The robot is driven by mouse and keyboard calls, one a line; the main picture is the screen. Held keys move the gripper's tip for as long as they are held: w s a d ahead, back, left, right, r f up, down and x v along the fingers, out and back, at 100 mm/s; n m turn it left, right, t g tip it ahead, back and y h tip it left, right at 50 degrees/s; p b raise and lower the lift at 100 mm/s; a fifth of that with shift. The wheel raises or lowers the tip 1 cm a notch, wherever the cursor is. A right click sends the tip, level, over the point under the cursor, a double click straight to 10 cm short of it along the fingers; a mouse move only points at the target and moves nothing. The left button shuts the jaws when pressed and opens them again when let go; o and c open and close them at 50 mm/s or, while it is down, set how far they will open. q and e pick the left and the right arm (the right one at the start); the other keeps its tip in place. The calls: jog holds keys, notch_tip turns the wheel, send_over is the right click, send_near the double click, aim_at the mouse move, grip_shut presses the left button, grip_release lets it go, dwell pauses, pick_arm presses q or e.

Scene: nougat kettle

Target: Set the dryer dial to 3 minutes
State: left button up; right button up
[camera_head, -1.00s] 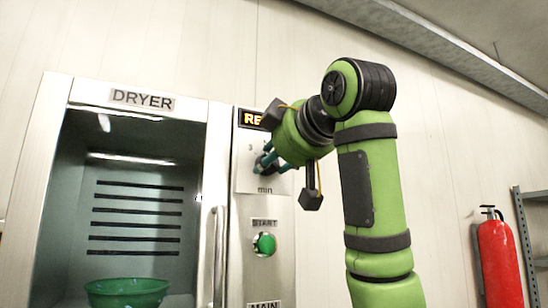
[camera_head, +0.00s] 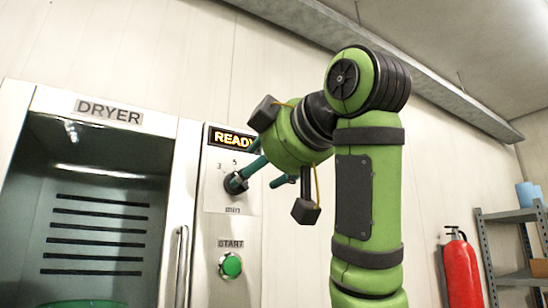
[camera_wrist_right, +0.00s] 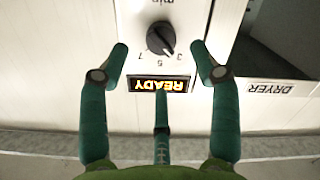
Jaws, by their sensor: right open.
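The dryer (camera_head: 185,140) has a front panel with a dark round dial (camera_head: 236,184) marked 3, 5 and 7, above the word "min". In the right wrist view the panel is upside down and the dial (camera_wrist_right: 161,38) shows clearly. My right gripper (camera_head: 258,172) is open and empty in front of the panel. Its teal fingers (camera_wrist_right: 160,62) are spread around the dial's line of sight, apart from it as far as I can see. My left gripper is out of view.
A lit READY display (camera_head: 231,139) sits above the dial, and a green START button (camera_head: 231,265) below it. The dryer's vertical door handle (camera_head: 181,265) is just left of the panel. A red fire extinguisher (camera_head: 460,270) and metal shelf (camera_head: 508,215) stand far right.

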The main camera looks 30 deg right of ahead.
jog(key=s, duration=0.5)
jog(key=shift+s+a+r, duration=0.1)
jog(key=shift+s+r, duration=0.1)
jog(key=shift+r, duration=0.05)
jog(key=shift+w, duration=0.1)
dwell(0.3)
